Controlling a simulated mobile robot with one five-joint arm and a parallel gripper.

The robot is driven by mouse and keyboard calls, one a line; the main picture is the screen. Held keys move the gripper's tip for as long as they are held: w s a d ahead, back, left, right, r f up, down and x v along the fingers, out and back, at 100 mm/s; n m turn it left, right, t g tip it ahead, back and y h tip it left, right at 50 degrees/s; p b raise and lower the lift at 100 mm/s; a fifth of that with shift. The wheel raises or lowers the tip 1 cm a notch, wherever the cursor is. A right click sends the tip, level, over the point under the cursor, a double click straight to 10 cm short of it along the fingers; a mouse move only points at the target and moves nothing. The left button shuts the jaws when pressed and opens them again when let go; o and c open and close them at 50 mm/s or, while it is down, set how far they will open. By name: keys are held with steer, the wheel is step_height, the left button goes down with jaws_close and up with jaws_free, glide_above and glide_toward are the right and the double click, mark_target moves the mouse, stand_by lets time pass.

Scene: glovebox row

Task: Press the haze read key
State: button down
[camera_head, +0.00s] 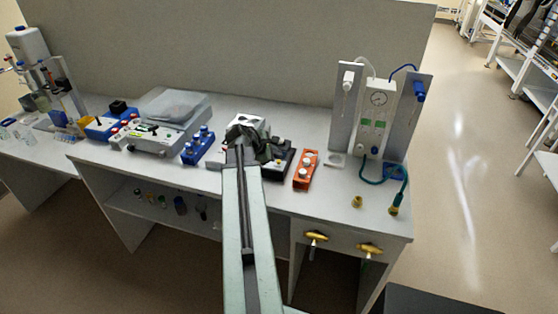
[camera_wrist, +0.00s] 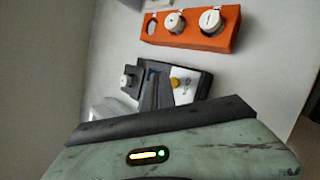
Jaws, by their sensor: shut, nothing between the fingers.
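My gripper (camera_head: 240,143) is shut and empty, at the end of my arm over the middle of the bench. A small black instrument (camera_head: 279,164) sits just right of it and is partly hidden by it. In the wrist view the instrument (camera_wrist: 198,84) shows a white panel (camera_wrist: 184,92) with a yellow round part (camera_wrist: 174,82). I cannot tell whether the fingers touch the instrument.
An orange rack (camera_head: 306,170) with white-capped vials stands right of the instrument; it also shows in the wrist view (camera_wrist: 224,42). A blue rack (camera_head: 197,147) stands to the left. A gauge panel (camera_head: 379,115) with tubing stands at the right. The bench front has clear patches.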

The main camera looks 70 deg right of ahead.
step_height(320, 180, up, 5)
steer(key=p, duration=0.5)
stand_by(0.5)
